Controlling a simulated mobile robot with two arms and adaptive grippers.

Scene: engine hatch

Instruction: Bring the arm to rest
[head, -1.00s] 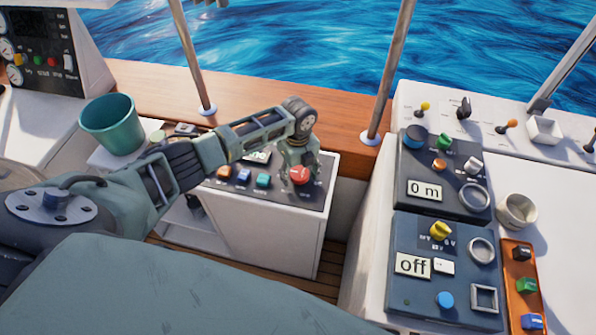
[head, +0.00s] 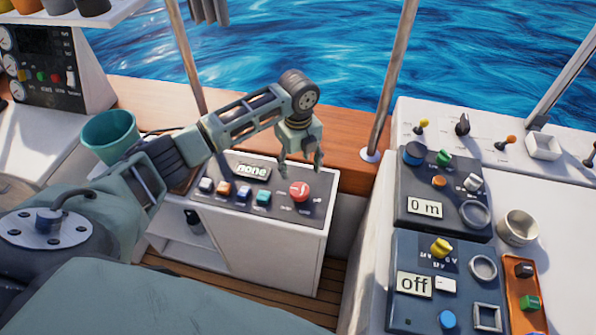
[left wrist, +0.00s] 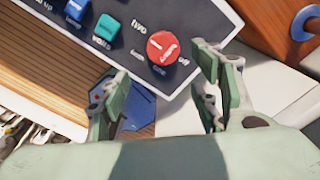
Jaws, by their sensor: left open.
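My left arm comes in from the left in the head view. Its gripper (head: 300,163) hangs above the back right part of the console with the red knob, pointing down. The gripper is open and empty, and its two fingers stand apart in the left wrist view (left wrist: 158,100). The red knob (head: 299,191) sits just below the fingers in the head view, apart from them. In the left wrist view the red knob (left wrist: 162,47) lies beyond the fingertips. The console's display (head: 252,171) reads "none". My right gripper is not in view.
A teal cup (head: 110,134) stands left, behind my arm. Blue, teal and orange buttons line the console (head: 280,250). At the right are a panel reading "0 m" (head: 425,208), a panel reading "off" (head: 413,285), a beige cup (head: 518,228) and an orange tray (head: 528,262). Metal posts (head: 393,85) rise behind.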

